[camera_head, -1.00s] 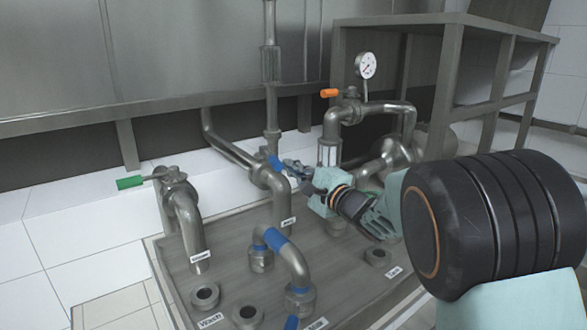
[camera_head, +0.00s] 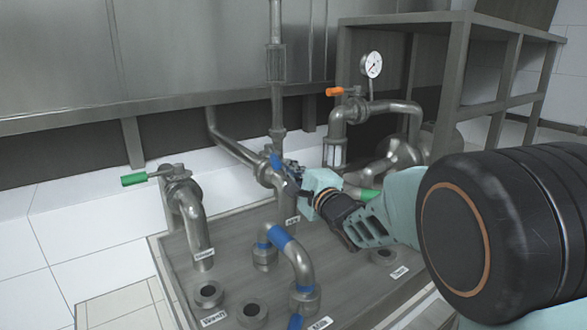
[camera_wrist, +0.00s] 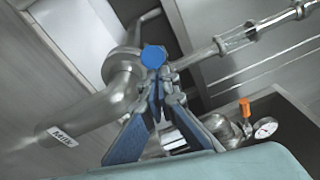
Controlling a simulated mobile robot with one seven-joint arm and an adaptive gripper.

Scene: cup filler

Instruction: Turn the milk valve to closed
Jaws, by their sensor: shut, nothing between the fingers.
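The milk valve's blue handle (camera_head: 276,161) sits on a steel pipe at the middle of the head view. In the wrist view the handle's rounded blue end (camera_wrist: 153,56) points toward the camera, just beyond my fingertips. The pipe beside it carries a "Milk" label (camera_wrist: 62,137). My gripper (camera_head: 290,173) is right beside the handle, on its right. In the wrist view my gripper (camera_wrist: 162,92) has its blue-padded fingers drawn together at the tips with nothing held. The fingers hide part of the valve. I cannot tell if they touch the handle.
A green-handled valve (camera_head: 133,180) stands at left. An orange-handled valve (camera_head: 335,91) and a pressure gauge (camera_head: 373,64) stand behind at right. A blue-banded bent pipe (camera_head: 297,255) rises in front. A steel frame (camera_head: 455,75) stands at the back right.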

